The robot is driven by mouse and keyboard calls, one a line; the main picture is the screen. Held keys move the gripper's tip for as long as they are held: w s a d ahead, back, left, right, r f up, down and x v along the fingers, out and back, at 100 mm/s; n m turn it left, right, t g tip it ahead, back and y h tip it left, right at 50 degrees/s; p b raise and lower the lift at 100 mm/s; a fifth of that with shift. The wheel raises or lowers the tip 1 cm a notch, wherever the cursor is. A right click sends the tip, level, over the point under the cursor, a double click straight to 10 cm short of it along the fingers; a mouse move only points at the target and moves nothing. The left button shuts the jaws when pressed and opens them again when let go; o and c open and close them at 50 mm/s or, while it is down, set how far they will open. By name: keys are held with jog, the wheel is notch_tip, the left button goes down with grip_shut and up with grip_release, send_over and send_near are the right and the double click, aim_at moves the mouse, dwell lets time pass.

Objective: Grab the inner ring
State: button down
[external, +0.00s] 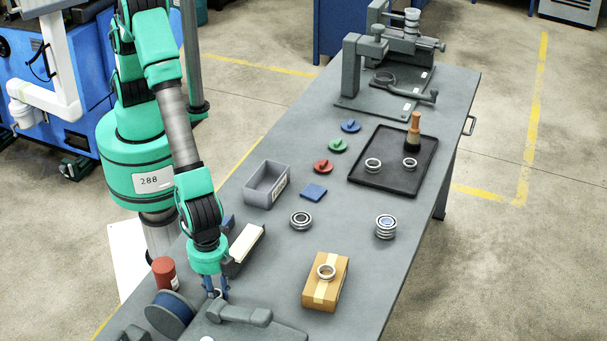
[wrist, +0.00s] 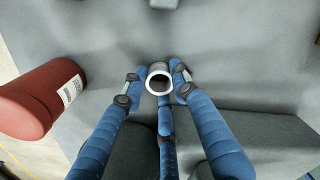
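My gripper (external: 216,294) is low at the near left of the table, beside a grey machine (external: 245,325). In the wrist view its blue fingers (wrist: 159,88) close in around a small pale metal ring (wrist: 151,83) with a dark hole, probably the inner ring. Two fingertips are at its left and right sides and a third finger comes from below. They look very near or touching; I cannot tell whether they press on it. In the external view the ring is mostly hidden by the fingers.
A red can (external: 164,272) stands left of my gripper, with a blue spool (external: 171,312) nearby. A bearing (external: 301,221), a ring stack (external: 386,228) and a black tray (external: 390,182) with rings are farther off.

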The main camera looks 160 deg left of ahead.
jog(key=shift+r, duration=0.2)
notch_tip(320, 180, up, 10)
jog(key=p, duration=0.1)
jog(key=shift+f+p, duration=0.15)
jog(key=shift+p, duration=0.2)
